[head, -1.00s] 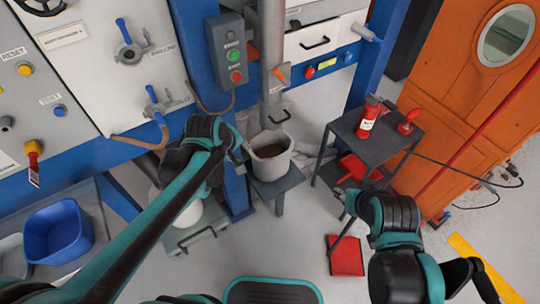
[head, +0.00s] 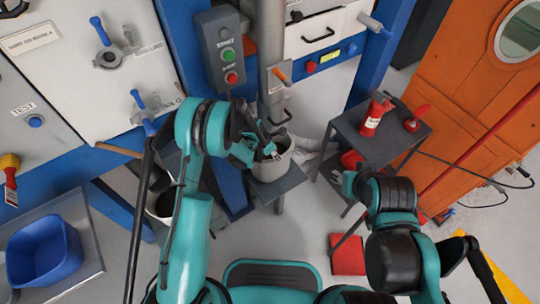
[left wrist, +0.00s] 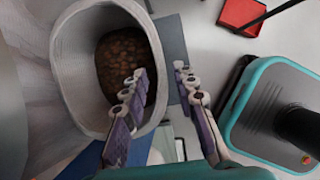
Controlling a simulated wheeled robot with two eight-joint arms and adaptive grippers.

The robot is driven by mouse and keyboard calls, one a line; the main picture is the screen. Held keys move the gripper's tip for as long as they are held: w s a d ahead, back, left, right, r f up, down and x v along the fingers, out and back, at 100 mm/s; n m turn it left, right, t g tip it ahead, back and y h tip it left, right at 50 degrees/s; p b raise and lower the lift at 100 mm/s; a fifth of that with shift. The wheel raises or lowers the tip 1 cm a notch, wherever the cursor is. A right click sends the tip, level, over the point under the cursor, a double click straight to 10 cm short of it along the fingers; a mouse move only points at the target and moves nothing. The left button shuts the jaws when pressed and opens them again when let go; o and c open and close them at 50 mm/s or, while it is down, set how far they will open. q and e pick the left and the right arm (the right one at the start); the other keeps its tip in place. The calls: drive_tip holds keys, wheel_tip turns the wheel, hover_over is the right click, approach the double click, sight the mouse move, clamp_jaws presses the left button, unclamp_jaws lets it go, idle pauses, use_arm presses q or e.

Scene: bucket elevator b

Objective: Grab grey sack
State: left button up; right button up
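The grey sack (head: 272,168) stands open-topped on a small dark stand below the metal chute, partly hidden by my left gripper in the head view. In the left wrist view the sack (left wrist: 78,42) fills the left side, with brown grainy contents inside. My left gripper (left wrist: 164,84) is open, with one finger over the sack's mouth and the other outside its rim. In the head view my left gripper (head: 270,152) is at the top of the sack. I cannot tell whether it touches the rim. My right arm is at the right, and its fingers are not clearly seen.
A dark side table (head: 350,135) with a red bottle (head: 375,115) stands right of the sack. A red dustpan-like object (head: 347,255) lies on the floor. The metal chute (head: 271,55) rises above the sack. A blue tub (head: 43,252) is at the lower left.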

use_arm(q)
drive_tip(key=shift+w+d+f, duration=0.1)
drive_tip(key=shift+w+f, duration=0.15)
drive_tip(key=shift+f, duration=0.25)
drive_tip(key=shift+w+d+f, duration=0.1)
drive_tip(key=shift+w+f, duration=0.1)
drive_tip(key=shift+f, duration=0.25)
drive_tip(key=b+x, duration=0.3)
drive_tip(key=x, duration=0.2)
drive_tip(key=shift+a+f+b, duration=0.1)
drive_tip(key=shift+f+b, duration=0.2)
drive_tip(key=shift+f, duration=0.05)
drive_tip(key=shift+r, duration=0.1)
clamp_jaws()
use_arm(e)
wheel_tip(320, 180, down, 4)
drive_tip(key=shift+r, duration=0.1)
